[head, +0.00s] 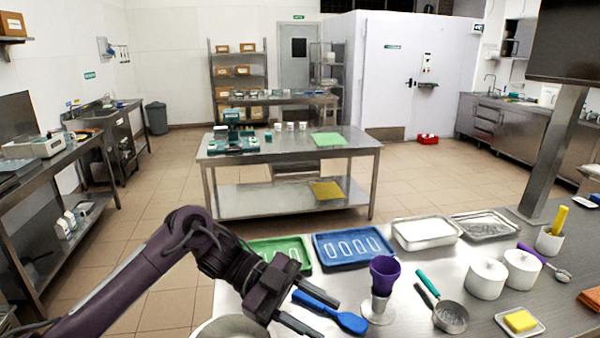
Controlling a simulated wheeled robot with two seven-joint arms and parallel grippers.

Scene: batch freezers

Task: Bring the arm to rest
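My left arm comes in from the left, and its dark gripper (327,319) hangs over the front left of the near steel table (400,318). Its two fingers are spread apart. A blue spatula (345,319) shows between and beyond the fingers; I cannot tell how far below them it lies, and the gripper partly hides it. A purple cup (384,270) in a clear stand is just to the right of the fingers. My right gripper is not in view.
Green (280,252) and blue (352,247) trays lie behind the gripper. A metal scoop with a teal handle (450,315), white canisters (486,279) and a yellow block on a dish (520,321) stand to the right. A dark screen on a post (553,155) rises at the right.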

